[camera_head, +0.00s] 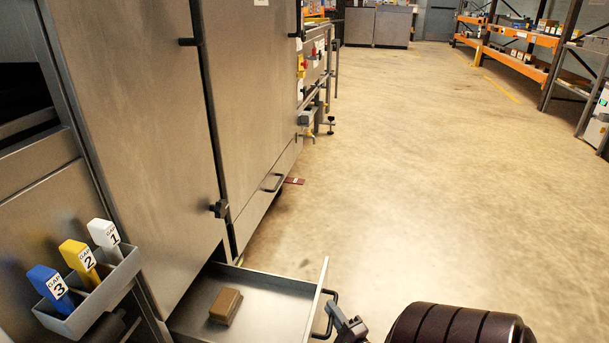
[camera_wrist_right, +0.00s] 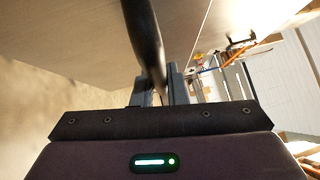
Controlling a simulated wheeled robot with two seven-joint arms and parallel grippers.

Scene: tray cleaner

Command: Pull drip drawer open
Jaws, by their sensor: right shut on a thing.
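The drip drawer (camera_head: 262,308) is a shallow metal drawer low on the machine, and it stands open. A brown block (camera_head: 225,306) lies inside it. The drawer's dark handle (camera_head: 329,314) is on its front panel. My right gripper (camera_head: 346,323) is shut on this handle. In the right wrist view the gripper's fingers (camera_wrist_right: 155,90) close around the dark bar (camera_wrist_right: 146,45). My left gripper is not in view.
A grey holder (camera_head: 115,290) with white, yellow and blue gap tools numbered 1 to 3 hangs at the left. Another closed drawer with a handle (camera_head: 273,182) is farther along the machine. Open concrete floor (camera_head: 410,180) lies to the right, with orange shelving (camera_head: 515,62) beyond.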

